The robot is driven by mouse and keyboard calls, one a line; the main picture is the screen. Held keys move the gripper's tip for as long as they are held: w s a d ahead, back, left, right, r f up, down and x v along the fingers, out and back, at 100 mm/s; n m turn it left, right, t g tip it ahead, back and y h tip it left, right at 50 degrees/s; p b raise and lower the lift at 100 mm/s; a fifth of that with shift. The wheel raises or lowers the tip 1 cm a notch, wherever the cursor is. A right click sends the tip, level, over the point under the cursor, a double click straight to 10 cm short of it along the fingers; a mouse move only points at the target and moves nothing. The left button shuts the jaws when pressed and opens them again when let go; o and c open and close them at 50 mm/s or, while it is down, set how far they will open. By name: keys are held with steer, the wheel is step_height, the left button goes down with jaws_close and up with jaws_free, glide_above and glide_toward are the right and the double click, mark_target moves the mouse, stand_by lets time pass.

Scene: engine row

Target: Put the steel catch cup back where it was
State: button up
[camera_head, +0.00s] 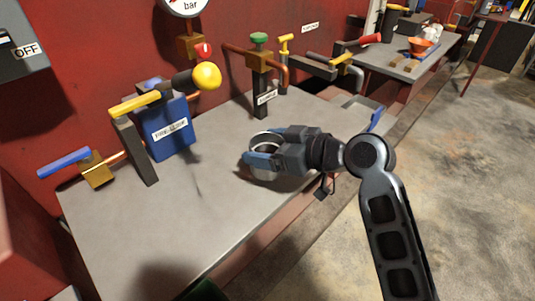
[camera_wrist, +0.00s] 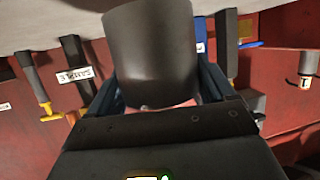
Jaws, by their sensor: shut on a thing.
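The steel catch cup (camera_head: 266,143) is between the fingers of my gripper (camera_head: 258,160), over the front part of the grey shelf (camera_head: 185,220). The gripper's blue fingers are closed on the cup's sides and hide part of it. In the wrist view the cup (camera_wrist: 150,48) looks dark and fills the space between the fingers. I cannot tell whether its base touches the shelf or is a little above it.
Behind the cup are a sampling valve with a green knob (camera_head: 259,39) and a blue pre-lube box (camera_head: 167,128). A yellow ball knob (camera_head: 206,76) juts out above the shelf. A blue-handled tray (camera_head: 358,104) lies to the right. The shelf's front left is bare.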

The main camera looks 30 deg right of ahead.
steer(key=shift+f, duration=1.2)
steer(key=shift+f, duration=0.1)
steer(key=o, duration=1.1)
steer(key=shift+r, duration=0.2)
steer(key=v, duration=1.2)
steer(key=shift+f+b, duration=0.1)
steer(key=shift+b, duration=0.2)
steer(key=shift+s+f, duration=0.1)
